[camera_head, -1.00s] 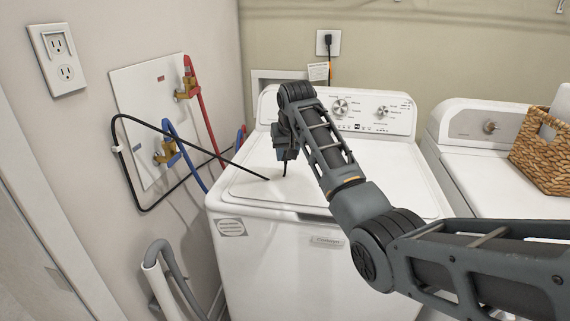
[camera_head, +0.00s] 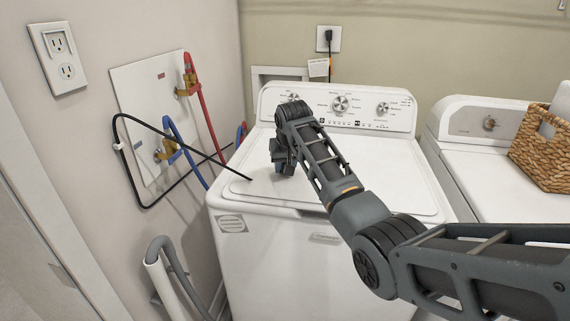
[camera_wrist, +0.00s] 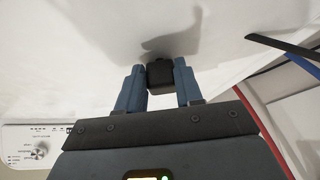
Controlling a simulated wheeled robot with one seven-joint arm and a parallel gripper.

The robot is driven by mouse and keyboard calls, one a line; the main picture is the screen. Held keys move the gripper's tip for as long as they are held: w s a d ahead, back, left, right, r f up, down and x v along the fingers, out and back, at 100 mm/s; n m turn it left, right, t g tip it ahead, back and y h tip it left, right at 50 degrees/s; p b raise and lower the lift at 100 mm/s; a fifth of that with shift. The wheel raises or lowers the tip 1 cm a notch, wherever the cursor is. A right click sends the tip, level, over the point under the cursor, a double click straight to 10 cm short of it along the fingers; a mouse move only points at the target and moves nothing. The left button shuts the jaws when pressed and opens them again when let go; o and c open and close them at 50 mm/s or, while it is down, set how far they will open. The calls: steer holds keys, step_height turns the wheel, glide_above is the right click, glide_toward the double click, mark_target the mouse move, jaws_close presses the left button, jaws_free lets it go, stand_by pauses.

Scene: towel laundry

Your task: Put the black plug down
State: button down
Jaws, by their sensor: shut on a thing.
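The black plug (camera_wrist: 160,74) shows in the wrist view as a small dark block between the two blue fingers of my gripper (camera_wrist: 158,84). The fingers are shut on it, at or just above the white washer lid; I cannot tell whether it touches. In the head view my gripper (camera_head: 282,168) is low over the left part of the washer lid (camera_head: 365,175), and the plug is hidden there. The black cord (camera_head: 205,158) runs from the left wall, and its visible end lies left of my gripper. That end also shows at the right in the wrist view (camera_wrist: 275,43).
The washer's control panel (camera_head: 362,108) is behind my arm. Red (camera_head: 205,115) and blue (camera_head: 178,140) hoses hang at the left wall. A wall outlet (camera_head: 328,40) with a plugged-in cord is at the back. A second machine with a wicker basket (camera_head: 540,150) stands right. The lid's right part is clear.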

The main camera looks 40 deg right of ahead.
steer(key=shift+f, duration=0.25)
steer(key=c, duration=0.7)
jaws_free()
steer(key=shift+c, duration=0.2)
steer(key=shift+r, duration=0.55)
steer(key=v, duration=1.2)
steer(key=shift+b, duration=0.4)
steer(key=shift+w+r, duration=0.1)
